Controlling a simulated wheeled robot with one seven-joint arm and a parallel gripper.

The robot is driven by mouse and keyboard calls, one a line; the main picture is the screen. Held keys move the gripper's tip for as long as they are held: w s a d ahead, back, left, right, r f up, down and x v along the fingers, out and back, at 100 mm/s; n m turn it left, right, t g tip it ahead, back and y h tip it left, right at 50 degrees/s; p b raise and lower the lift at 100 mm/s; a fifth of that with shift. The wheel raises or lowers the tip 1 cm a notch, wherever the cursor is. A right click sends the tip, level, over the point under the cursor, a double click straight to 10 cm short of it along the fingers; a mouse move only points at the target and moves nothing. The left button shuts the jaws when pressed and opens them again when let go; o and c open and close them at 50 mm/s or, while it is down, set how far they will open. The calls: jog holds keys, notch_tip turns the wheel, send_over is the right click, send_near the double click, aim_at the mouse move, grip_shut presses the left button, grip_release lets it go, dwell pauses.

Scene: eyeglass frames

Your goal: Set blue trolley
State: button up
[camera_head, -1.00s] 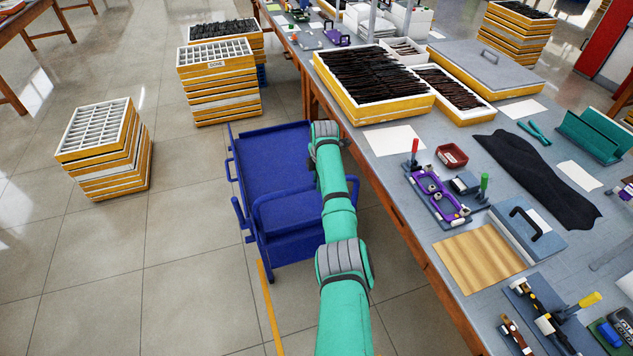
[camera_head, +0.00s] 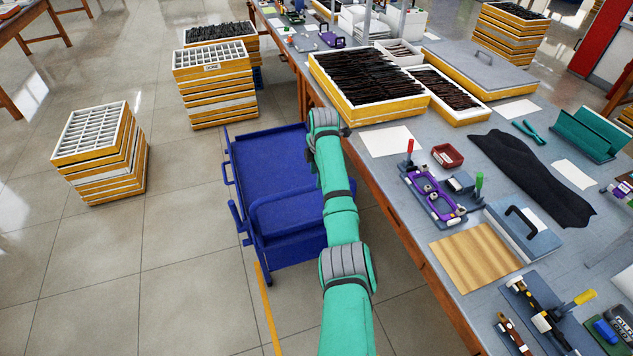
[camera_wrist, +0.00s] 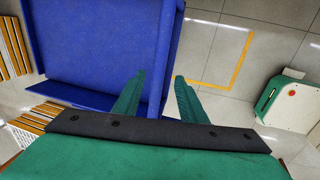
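The blue trolley (camera_head: 268,172) stands on the floor against the left side of the workbench, its handle bars at the left and near ends. My green arm reaches over its right edge in the head view, and my gripper is hidden there behind the arm. The trolley (camera_wrist: 105,45) fills the upper left of that view. The left finger overlaps its blue edge in the picture; I cannot tell whether they touch.
Yellow crate stacks stand left of the trolley (camera_head: 110,180) and behind it (camera_head: 215,105). The workbench (camera_head: 400,205) on the right carries trays of dark frames and fixtures. Yellow tape (camera_wrist: 238,65) marks the floor. A white-and-green unit (camera_wrist: 293,103) stands at the wrist view's right.

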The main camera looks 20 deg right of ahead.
jog(key=shift+s+d+r, duration=0.1)
jog(key=shift+s+r, duration=0.1)
jog(key=shift+r, duration=0.65)
jog(key=shift+s+r, duration=0.15)
jog(key=shift+r, duration=0.65)
jog(key=shift+s+d+r, duration=0.1)
jog(key=shift+s+r, duration=0.1)
jog(key=shift+r, duration=0.65)
